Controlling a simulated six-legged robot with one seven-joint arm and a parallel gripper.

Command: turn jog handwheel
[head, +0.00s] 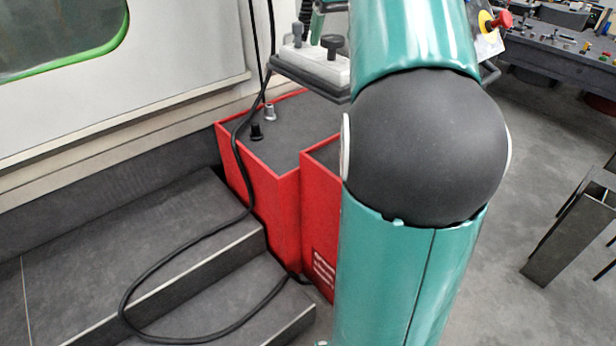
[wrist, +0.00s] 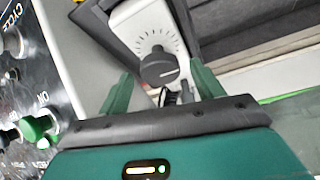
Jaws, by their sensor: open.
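My gripper (wrist: 160,76) is open, with one green finger on each side of the handwheel in the picture. I see gaps between the fingers and the knob, and cannot tell how far the fingertips are from it in depth. In the head view the box (head: 315,68) carries a dark knob (head: 333,43), probably the same handwheel. My arm hides most of my gripper there.
In the wrist view, a control panel (wrist: 14,75) with a green knob (wrist: 38,128) stands at left. In the head view, red cabinets (head: 265,190), a looping black cable (head: 170,262) and grey steps (head: 150,240) lie left of my arm. Open floor shows at right.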

